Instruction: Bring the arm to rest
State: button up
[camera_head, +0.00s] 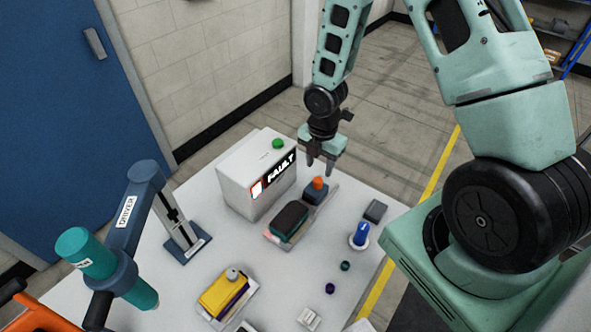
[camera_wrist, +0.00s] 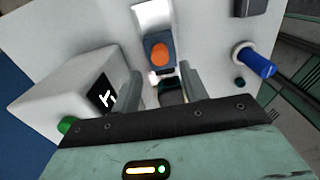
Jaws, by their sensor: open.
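My gripper (camera_head: 320,164) hangs from my arm above the white table (camera_head: 187,273), at the table's far side. It points down, with its two fingers apart and nothing between them. In the head view it is just right of the white box with the FAULT display and above a small dark block with an orange top (camera_head: 318,187). In the wrist view my gripper (camera_wrist: 163,82) shows its two fingers on either side of a dark item, with the orange-topped block (camera_wrist: 160,52) just beyond the fingertips. I see no contact with either.
The FAULT box (camera_head: 238,182) has a green button (camera_head: 278,144). A blue stand labelled DRIVER (camera_head: 130,215) holds a teal tool (camera_head: 85,253) at the left. A dark block in a fixture (camera_head: 289,219), a yellow block (camera_head: 222,292) and a blue knob (camera_head: 360,233) are on the table.

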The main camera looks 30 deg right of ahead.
jog(key=shift+a+r, duration=0.1)
jog(key=shift+a, duration=0.2)
jog(key=s+a+r+m+b, duration=0.25)
jog(key=a+m+b, duration=0.2)
jog(key=a, duration=0.25)
jog(key=s+a+r+m+b, duration=0.3)
jog(key=s+a+m+b, duration=0.2)
jog(key=s, duration=0.4)
jog(key=s+a+r+m+b, duration=0.3)
jog(key=s+a+m+b, duration=0.1)
jog(key=s+a, duration=0.3)
jog(key=shift+s+a+r+m+y+b, duration=0.2)
jog(key=shift+s+a+m+y+b, duration=0.25)
jog(key=shift+s, duration=0.7)
jog(key=shift+r, duration=0.1)
